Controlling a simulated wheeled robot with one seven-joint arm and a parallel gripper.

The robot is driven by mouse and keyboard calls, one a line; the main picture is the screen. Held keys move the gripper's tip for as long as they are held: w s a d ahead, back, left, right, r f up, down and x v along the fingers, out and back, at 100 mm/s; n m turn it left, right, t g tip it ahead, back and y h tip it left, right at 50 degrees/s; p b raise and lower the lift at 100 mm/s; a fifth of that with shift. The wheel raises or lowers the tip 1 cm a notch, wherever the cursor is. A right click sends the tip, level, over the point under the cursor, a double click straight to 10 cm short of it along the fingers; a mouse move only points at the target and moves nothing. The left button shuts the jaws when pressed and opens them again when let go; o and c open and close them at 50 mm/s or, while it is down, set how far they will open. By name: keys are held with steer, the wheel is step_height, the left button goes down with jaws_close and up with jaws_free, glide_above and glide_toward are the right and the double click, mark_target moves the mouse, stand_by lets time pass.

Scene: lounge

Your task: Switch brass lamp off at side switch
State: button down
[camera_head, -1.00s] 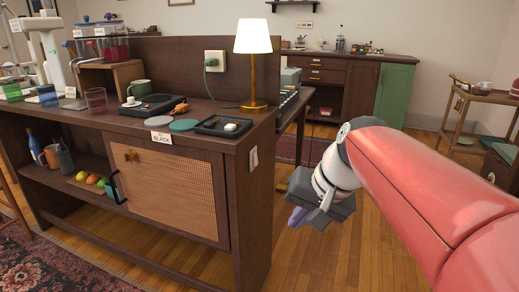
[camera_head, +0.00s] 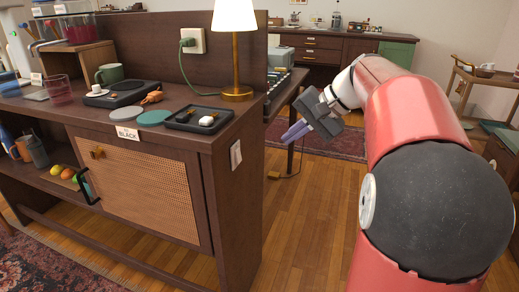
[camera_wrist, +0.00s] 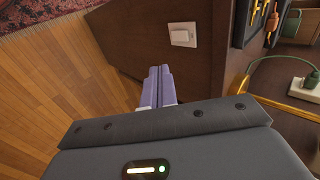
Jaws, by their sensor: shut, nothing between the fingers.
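The brass lamp (camera_head: 235,50) stands at the right end of the wooden counter, its white shade glowing. A white side switch (camera_head: 236,154) is on the counter's end panel, below the lamp; it also shows in the wrist view (camera_wrist: 183,35), above and right of the fingers. My gripper (camera_head: 287,139) is to the right of the end panel, in the open air, with its purple fingers pointing left and down. In the wrist view my gripper (camera_wrist: 160,72) has its fingers together and empty, apart from the switch. The gap between fingers and panel is hard to judge.
A black tray (camera_head: 175,124) with small items lies near the counter's right end. A green plug is in the wall socket (camera_head: 193,41) behind, its cord running down.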

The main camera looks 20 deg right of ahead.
mark_target(240, 160)
steer(key=w+a+r+x, duration=0.1)
steer(key=x, duration=1.2)
steer(key=shift+a+r, duration=0.25)
steer(key=shift+r, duration=0.15)
steer(key=shift+a+f+b, duration=0.1)
steer(key=shift+f+b, duration=0.35)
steer(key=shift+b, duration=0.75)
steer(key=shift+w+r+p, duration=0.1)
steer(key=shift+r+p, duration=0.3)
steer(key=shift+r, duration=0.1)
